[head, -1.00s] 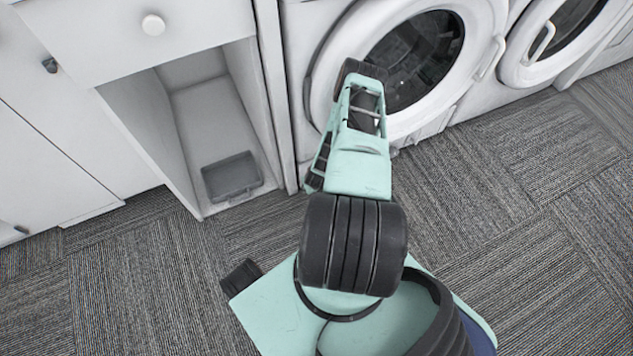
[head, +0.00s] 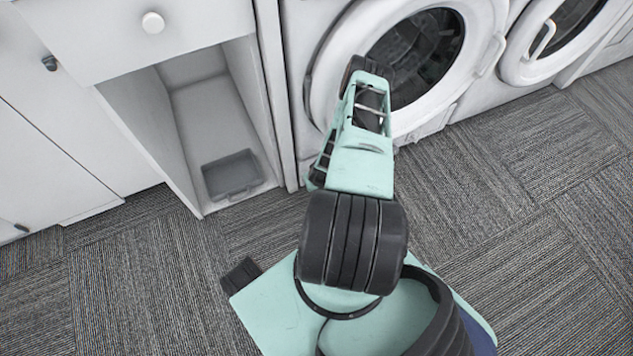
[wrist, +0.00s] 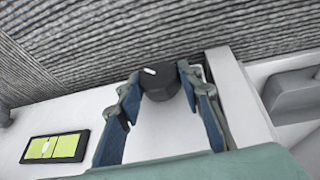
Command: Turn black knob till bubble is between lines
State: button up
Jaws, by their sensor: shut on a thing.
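In the wrist view a black knob (wrist: 159,85) with a short white mark on its top sits at the edge of a white surface. My gripper (wrist: 157,88) has one finger on each side of the knob and is shut on it. A yellow-green bubble level (wrist: 66,147) in a black frame lies to the lower left on the same white surface. In the head view my arm hides the knob and the level.
The head view shows a front-loading washer (head: 318,90) behind my arm and a second one to the right. An open white cabinet (head: 205,110) with a grey tray (head: 232,176) stands at the left. Grey carpet (head: 530,240) is clear at the right.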

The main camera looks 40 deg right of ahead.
jog(key=shift+s+d+m+t+y, duration=0.1)
jog(key=shift+d+m+t+y, duration=0.15)
jog(key=shift+y, duration=0.75)
jog(key=shift+s+d+m+t+y, duration=0.1)
jog(key=shift+d+m+t+y, duration=0.15)
jog(key=shift+y, duration=0.75)
jog(key=shift+w+d+f+m+t+y, duration=0.1)
jog(key=shift+m+t+y, duration=0.3)
jog(key=shift+y, duration=1.2)
jog(key=o, duration=1.2)
jog(key=shift+c, duration=0.2)
jog(key=v, duration=1.2)
jog(key=shift+d+f, duration=0.15)
jog(key=shift+f, duration=0.05)
